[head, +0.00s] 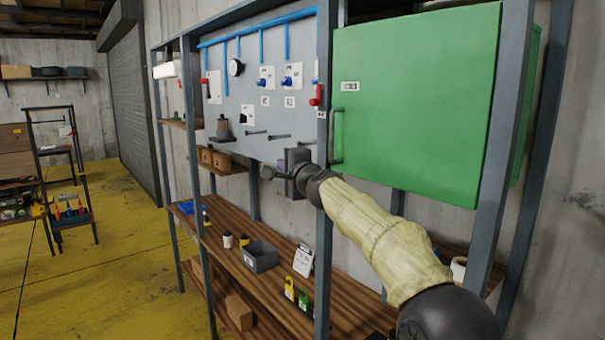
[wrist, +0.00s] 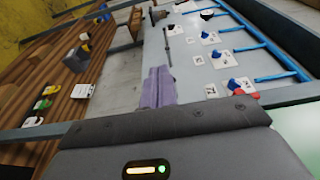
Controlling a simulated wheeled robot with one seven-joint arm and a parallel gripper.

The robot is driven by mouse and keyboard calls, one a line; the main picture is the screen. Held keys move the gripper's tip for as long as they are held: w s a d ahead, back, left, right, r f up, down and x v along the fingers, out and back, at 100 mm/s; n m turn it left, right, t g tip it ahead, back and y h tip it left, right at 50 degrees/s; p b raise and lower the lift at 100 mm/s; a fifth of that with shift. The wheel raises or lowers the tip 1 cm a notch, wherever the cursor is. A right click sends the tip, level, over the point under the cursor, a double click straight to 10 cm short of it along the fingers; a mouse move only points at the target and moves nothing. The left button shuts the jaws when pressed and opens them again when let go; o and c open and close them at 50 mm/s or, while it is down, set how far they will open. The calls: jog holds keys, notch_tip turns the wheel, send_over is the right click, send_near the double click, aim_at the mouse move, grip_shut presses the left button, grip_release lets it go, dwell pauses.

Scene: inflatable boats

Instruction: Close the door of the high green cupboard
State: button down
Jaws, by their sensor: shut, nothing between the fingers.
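The high green cupboard (head: 415,95) hangs on the rack at the right in the head view. Its flat front door has a dark bar handle (head: 337,136) on its left edge and a small label near the top left. I cannot tell whether the door sits fully flush. A green strip of the cupboard (wrist: 300,125) shows at the right edge of the wrist view. My gripper (head: 268,172) is left of the cupboard, below and left of the handle, and apart from it. In the wrist view its purplish fingers (wrist: 160,72) are together and empty.
A grey panel (head: 225,90) with blue pipes, gauges and pegs stands left of the cupboard. A steel upright (head: 325,60) is close to my arm. Below, a wooden shelf (head: 285,290) carries a grey bin (head: 259,257) and small items. Yellow floor is open at the left.

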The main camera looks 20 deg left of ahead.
jog(key=s+d+f+n+g+h+b, duration=0.2)
jog(key=s+d+f+n+h, duration=0.15)
jog(key=d+f, duration=0.9)
jog(key=s+d+f+n+g+h+b, duration=0.25)
jog(key=d+f+h, duration=0.25)
jog(key=d+f, duration=0.8)
jog(key=s+d+f+n+g+h+b, duration=0.1)
jog(key=s+d+f+g+h, duration=0.1)
jog(key=s+d+f, duration=0.9)
jog(key=s+d+f+n+g+h+b, duration=0.1)
jog(key=s+d+f+g+h+b, duration=0.1)
jog(key=s+d+f, duration=0.8)
jog(key=s+d+g, duration=0.1)
jog(key=s, duration=0.4)
jog(key=shift+s+f+n, duration=0.3)
jog(key=shift+f, duration=0.05)
